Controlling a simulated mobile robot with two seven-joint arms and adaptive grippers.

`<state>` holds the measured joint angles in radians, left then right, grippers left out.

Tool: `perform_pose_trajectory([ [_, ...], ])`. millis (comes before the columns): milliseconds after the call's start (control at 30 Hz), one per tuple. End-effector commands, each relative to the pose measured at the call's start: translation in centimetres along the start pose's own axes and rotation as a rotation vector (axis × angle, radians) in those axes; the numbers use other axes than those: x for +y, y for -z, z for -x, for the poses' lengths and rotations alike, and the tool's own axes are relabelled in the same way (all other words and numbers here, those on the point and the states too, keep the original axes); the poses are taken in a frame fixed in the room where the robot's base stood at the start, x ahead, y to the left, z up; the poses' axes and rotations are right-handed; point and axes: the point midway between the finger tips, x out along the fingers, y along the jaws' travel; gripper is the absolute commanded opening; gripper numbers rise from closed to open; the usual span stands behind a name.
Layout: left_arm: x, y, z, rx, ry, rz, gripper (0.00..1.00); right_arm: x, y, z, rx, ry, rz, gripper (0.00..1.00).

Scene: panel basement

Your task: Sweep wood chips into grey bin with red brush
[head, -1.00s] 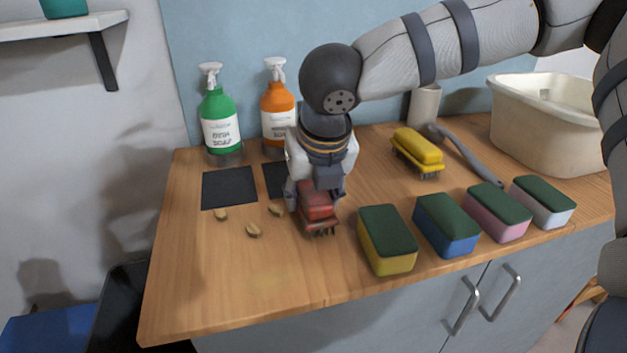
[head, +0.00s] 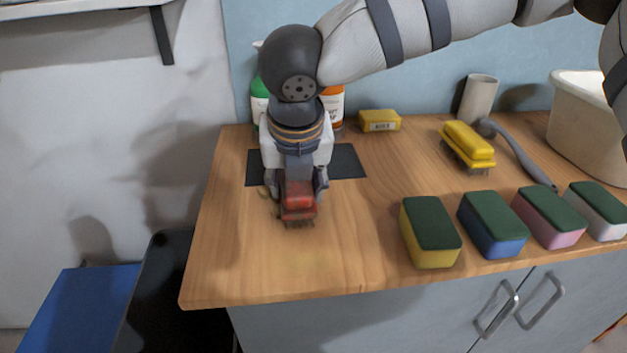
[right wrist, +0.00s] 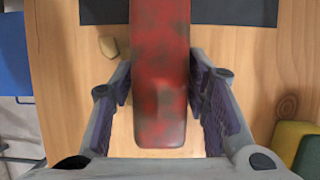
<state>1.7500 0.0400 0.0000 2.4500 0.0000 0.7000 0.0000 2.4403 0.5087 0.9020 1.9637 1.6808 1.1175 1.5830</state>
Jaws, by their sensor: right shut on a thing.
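My right gripper (head: 295,186) is shut on the red brush (head: 298,203), bristles down at or just above the wooden counter, near its left part. In the right wrist view the worn red brush body (right wrist: 160,75) lies between the fingers (right wrist: 160,90). One tan wood chip (right wrist: 108,46) lies on the counter left of the brush in that view. The other chips are not clearly visible; the gripper and brush may hide them. A dark, open-looking container (head: 160,285) stands below the counter's left edge; I cannot tell whether it is the grey bin. My left gripper is out of view.
A blue container (head: 80,308) stands left of the dark one. Several sponges, the nearest yellow-sided (head: 431,235), line the front right. A yellow brush (head: 467,147), a grey-handled tool (head: 520,155) and a cream basin (head: 585,125) are farther right. Dark mats (head: 346,161) and soap bottles (head: 333,103) are behind my gripper.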

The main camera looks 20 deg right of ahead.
Motion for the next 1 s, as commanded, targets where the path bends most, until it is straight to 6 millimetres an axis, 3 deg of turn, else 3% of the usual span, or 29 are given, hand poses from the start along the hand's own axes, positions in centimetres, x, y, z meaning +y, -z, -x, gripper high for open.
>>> perform_pose_trajectory([
  [1000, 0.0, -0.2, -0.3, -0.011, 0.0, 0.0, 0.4, 9.3, 0.0, 0.0, -0.001, 0.0, 0.001, 0.2],
])
